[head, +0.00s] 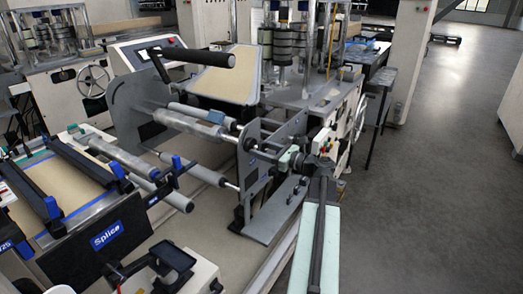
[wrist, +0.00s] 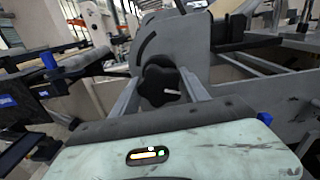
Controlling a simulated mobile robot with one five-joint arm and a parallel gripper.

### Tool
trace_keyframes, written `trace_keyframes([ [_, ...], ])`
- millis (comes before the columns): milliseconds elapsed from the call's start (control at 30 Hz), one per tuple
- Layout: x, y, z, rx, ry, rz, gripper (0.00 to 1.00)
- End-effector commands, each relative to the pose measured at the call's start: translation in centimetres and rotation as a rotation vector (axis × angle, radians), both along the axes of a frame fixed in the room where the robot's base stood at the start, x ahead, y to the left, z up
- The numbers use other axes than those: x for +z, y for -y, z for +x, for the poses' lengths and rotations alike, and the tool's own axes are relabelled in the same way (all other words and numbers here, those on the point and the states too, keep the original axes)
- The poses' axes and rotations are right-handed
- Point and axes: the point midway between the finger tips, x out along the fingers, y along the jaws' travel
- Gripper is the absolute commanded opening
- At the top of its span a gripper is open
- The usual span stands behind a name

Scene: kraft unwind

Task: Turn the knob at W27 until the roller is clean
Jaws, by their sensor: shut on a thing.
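A black lobed knob (wrist: 158,80) sits on a grey side plate (wrist: 170,42) in the wrist view. My gripper (wrist: 163,92) has one grey finger on each side of it and is shut on it. In the head view my gripper (head: 287,158) reaches the machine's near side plate, and the knob is too small and covered to make out. A roller (head: 187,123) with a patchy grey and whitish surface runs left from that plate. Its surface is too small to judge for dirt. I cannot read a W27 label.
A table marked Splice (head: 110,236) stands at the lower left. A grey foot plate (head: 277,211) lies below my gripper. A black handle bar (head: 195,57) sticks out above the rollers. The floor at the right (head: 430,190) is clear.

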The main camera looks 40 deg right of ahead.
Motion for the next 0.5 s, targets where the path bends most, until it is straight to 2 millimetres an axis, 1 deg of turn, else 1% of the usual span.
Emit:
trace_keyframes([
  [33,0.0,0.01,0.0,0.0,-0.02,0.08,0.12],
  [133,0.0,0.0,0.01,0.0,-0.053,0.215,0.12],
  [367,-0.01,-0.13,0.07,0.001,-0.079,0.321,0.12],
  [500,-0.01,-0.15,0.08,0.001,-0.136,0.551,0.12],
])
